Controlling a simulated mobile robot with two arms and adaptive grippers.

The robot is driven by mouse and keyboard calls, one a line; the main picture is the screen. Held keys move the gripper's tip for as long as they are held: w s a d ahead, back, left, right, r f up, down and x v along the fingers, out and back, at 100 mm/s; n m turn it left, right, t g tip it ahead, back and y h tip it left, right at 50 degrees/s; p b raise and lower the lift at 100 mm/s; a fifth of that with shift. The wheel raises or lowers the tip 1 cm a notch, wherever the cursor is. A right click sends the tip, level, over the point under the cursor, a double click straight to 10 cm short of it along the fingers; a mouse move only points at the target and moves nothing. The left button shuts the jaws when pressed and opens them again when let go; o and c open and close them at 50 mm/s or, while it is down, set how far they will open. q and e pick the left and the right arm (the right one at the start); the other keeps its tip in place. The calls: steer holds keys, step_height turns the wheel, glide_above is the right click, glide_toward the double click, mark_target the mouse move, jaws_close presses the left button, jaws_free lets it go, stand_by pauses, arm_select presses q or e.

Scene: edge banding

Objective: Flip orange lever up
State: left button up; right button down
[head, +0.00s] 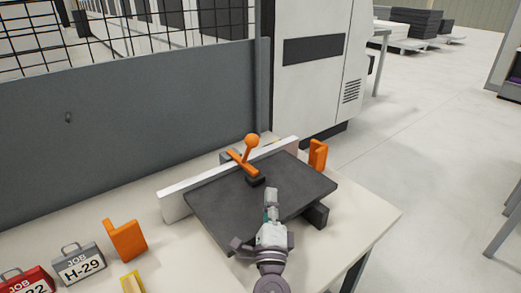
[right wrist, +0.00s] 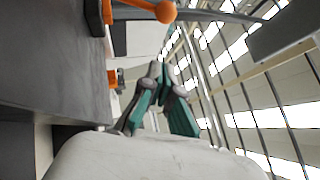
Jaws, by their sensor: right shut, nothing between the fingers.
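The orange lever (head: 251,142) has a round ball end and stands up from a black base near the back edge of a dark flat plate (head: 225,207). An orange bar lies at its foot. My right gripper (head: 271,193) is shut and empty over the plate, in front of the lever and apart from it in the head view. In the right wrist view the fingertips (right wrist: 160,70) are together, and the lever's ball (right wrist: 165,12) shows at the top, beyond the fingers. My left gripper is not in view.
A white rail (head: 175,204) runs behind the plate. Orange brackets stand at right (head: 318,155) and left (head: 126,240). The table (head: 365,222) is bare at right. A grey panel (head: 120,130) stands behind.

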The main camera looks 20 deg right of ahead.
steer(key=shift+w+r, duration=0.2)
steer(key=shift+r, duration=0.15)
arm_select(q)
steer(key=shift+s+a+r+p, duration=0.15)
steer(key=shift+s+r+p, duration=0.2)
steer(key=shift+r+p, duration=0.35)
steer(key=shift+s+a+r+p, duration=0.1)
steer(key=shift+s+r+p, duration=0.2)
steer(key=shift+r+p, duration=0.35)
arm_select(e)
steer(key=a+x, duration=0.2)
steer(key=x, duration=1)
steer(key=shift+w+a+r, duration=0.15)
steer(key=shift+w+a, duration=0.1)
steer(key=shift+w, duration=0.15)
